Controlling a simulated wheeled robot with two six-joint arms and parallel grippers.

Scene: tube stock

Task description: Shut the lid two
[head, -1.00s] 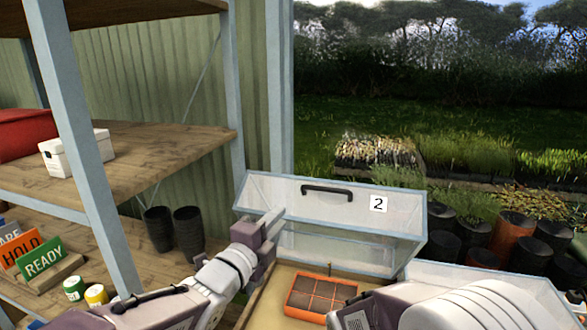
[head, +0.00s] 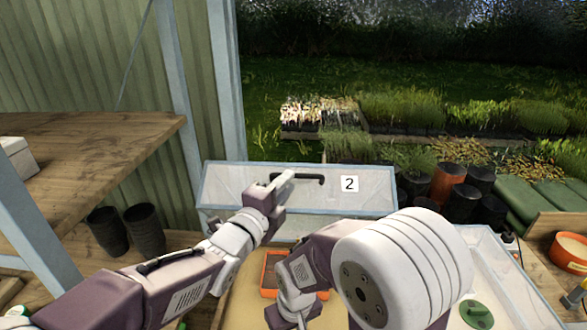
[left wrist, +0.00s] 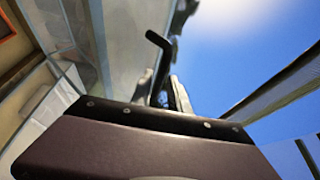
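Lid two is a clear panel with a pale frame (head: 232,190), a black handle (head: 312,179) and a white "2" label (head: 349,184). It stands raised behind the bed, in which an orange seed tray (head: 268,290) partly shows. My left gripper (head: 283,183) is at the left end of the handle; contact is unclear. The left wrist view shows the handle (left wrist: 155,42) just beyond the fingers, but their gap is unclear. My right gripper (head: 291,302) is low over the bed, partly hidden by my right arm, and its fingers are unclear.
A second clear-sided frame (head: 493,250) with a green round object (head: 476,315) is at right. More pots (head: 462,203) stand behind the frames. A wooden shelf (head: 80,165) and post bound the left side.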

